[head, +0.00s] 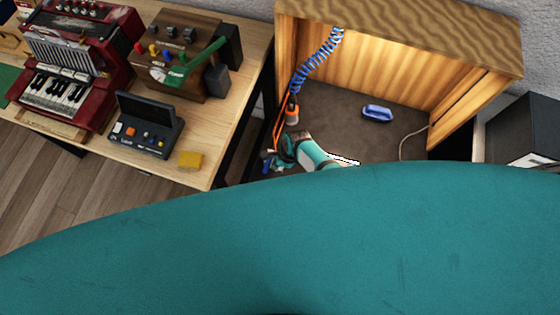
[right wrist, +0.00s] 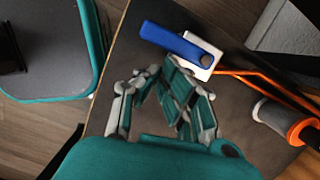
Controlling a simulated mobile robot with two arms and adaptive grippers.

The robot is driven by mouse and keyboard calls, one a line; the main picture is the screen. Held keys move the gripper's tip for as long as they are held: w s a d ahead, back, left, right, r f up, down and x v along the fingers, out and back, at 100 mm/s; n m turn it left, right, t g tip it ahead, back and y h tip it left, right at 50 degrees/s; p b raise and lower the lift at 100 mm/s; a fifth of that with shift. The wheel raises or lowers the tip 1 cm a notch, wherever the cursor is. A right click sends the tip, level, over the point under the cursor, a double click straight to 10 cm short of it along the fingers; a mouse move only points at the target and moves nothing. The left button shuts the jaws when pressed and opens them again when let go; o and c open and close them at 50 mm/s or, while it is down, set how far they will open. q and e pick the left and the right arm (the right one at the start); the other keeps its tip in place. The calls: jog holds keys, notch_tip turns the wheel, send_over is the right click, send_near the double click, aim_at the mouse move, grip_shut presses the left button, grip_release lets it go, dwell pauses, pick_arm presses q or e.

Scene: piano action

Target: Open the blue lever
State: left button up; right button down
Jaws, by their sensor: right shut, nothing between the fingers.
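The blue lever (right wrist: 172,38) shows in the right wrist view as a flat bar, its right end joined by a dark round pivot to a small white block (right wrist: 203,62). The bar lies slantwise, pointing up and left from the block. My right gripper (right wrist: 160,72) is shut and empty. Its fingertips are just below the bar in that view; I cannot tell whether they touch it. In the head view my right gripper (head: 281,157) is at the front left of the wooden cabinet, small and partly hidden. My left gripper is not in view.
A wooden cabinet (head: 400,25) frames a dark surface with a blue oblong object (head: 377,113). A coiled blue hose (head: 318,60) hangs above an orange-and-grey tool (head: 292,112).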

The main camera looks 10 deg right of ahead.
jog(key=shift+s+d+r+p, duration=0.1)
jog(key=shift+s+d+p, duration=0.2)
jog(key=shift+d, duration=0.2)
jog(key=d, duration=0.1)
jog(key=s+p, duration=0.1)
jog(key=d, duration=0.1)
jog(key=shift+s+d+r, duration=0.2)
jog(key=shift+s+d, duration=0.05)
jog(key=shift+d, duration=0.1)
jog(key=p+v, duration=0.4)
jog(key=v, duration=0.5)
jog(key=shift+s+r, duration=0.15)
jog(key=shift+r, duration=0.05)
jog(key=shift+a, duration=0.1)
